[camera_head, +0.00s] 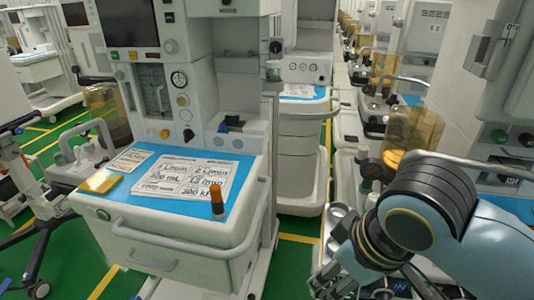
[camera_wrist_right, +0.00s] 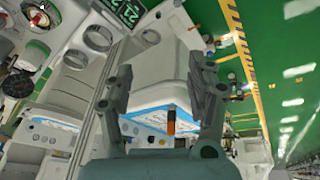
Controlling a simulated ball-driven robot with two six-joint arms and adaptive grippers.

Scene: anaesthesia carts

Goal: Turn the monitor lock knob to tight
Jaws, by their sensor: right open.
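A dark monitor screen (camera_head: 128,22) sits at the top of the near anaesthesia cart. A black knob-like part (camera_head: 275,47) shows on the side column right of it; I cannot tell whether it is the monitor lock knob or how it is set. My right gripper (camera_head: 342,280) is at the bottom right of the head view, partly hidden by my own arm. In the right wrist view my right gripper (camera_wrist_right: 160,88) is open, its two dark fingers apart and nothing held between them. The cart shows beyond the fingers. My left gripper is not in view.
The near cart's worktop (camera_head: 245,172) holds printed sheets (camera_head: 190,172), a yellow pad (camera_head: 101,181) and an orange-capped vial (camera_head: 217,202). Another cart (camera_head: 300,130) stands behind. A pale cabinet (camera_head: 470,90) is close on the right. Green floor (camera_head: 292,262) shows between the carts.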

